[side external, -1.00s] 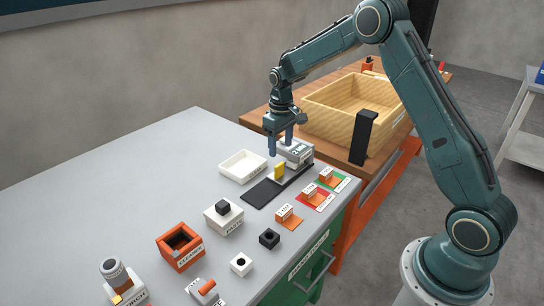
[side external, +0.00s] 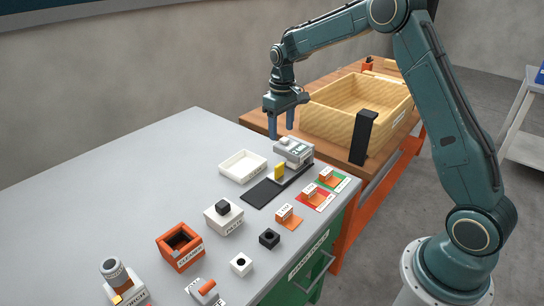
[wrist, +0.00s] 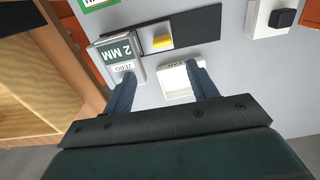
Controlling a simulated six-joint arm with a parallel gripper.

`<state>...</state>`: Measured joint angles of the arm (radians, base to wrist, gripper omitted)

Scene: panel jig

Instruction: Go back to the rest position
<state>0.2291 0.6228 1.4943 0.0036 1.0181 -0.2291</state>
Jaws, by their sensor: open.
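My gripper (side external: 281,126) is open and empty, raised above the back edge of the grey table near the white gauge device. It also shows in the wrist view (wrist: 163,88), its two fingers spread apart. The gauge (side external: 293,150) shows a "2 MM" label in the wrist view (wrist: 117,52). A small yellow piece (side external: 279,171) stands on the black strip (side external: 259,193) beside the gauge. In the wrist view the yellow piece (wrist: 162,41) is apart from the fingers.
A white tray (side external: 242,166) lies left of the strip. A wooden crate (side external: 340,125) and a black upright post (side external: 363,138) stand at the right. Orange tagged blocks (side external: 287,217), an orange box (side external: 180,247) and a white block with a black cube (side external: 223,217) sit in front.

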